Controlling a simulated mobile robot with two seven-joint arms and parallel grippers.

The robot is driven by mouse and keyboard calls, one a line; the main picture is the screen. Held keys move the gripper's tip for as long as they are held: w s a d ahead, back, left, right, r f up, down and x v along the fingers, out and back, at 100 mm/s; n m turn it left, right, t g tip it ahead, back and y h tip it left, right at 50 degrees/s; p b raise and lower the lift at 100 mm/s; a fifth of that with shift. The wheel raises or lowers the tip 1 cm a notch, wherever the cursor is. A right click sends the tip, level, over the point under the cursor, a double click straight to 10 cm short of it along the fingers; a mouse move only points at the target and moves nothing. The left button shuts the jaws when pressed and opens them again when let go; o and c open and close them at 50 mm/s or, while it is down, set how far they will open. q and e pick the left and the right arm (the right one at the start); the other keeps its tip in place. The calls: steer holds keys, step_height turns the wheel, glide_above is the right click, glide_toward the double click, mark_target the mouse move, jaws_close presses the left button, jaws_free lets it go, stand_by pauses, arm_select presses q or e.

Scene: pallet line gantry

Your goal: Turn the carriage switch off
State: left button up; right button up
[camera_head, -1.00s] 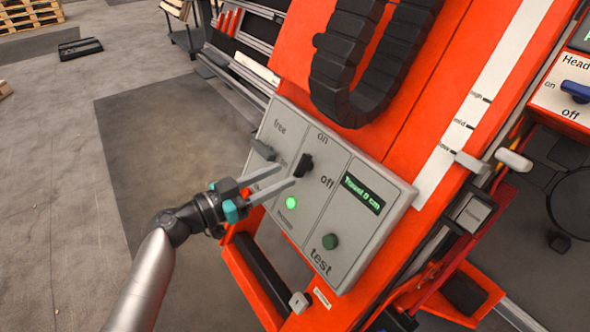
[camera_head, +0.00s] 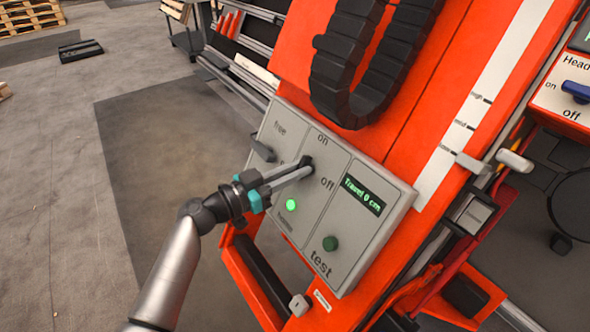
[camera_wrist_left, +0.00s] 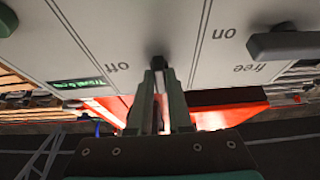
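The carriage switch (camera_head: 307,161) is a small black knob between the "on" and "off" labels on a grey control panel (camera_head: 345,237). In the left wrist view the knob (camera_wrist_left: 158,63) shows at the tips of my left gripper (camera_wrist_left: 160,78). In the head view my left gripper (camera_head: 301,168) reaches the knob from the lower left. Its fingers are close together with the knob between their tips, and they partly hide it. A green lamp (camera_head: 291,205) is lit below. The display (camera_head: 363,195) reads "Travel 0 cm". My right gripper is not in view.
A black lever (camera_head: 262,149) by "free" sits left of the switch, and a green "test" button (camera_head: 331,243) lower right. The panel is on an orange frame (camera_head: 420,110) with a black cable chain (camera_head: 345,75). A blue switch (camera_head: 575,91) is far right.

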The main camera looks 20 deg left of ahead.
arm_select(q)
jaws_close()
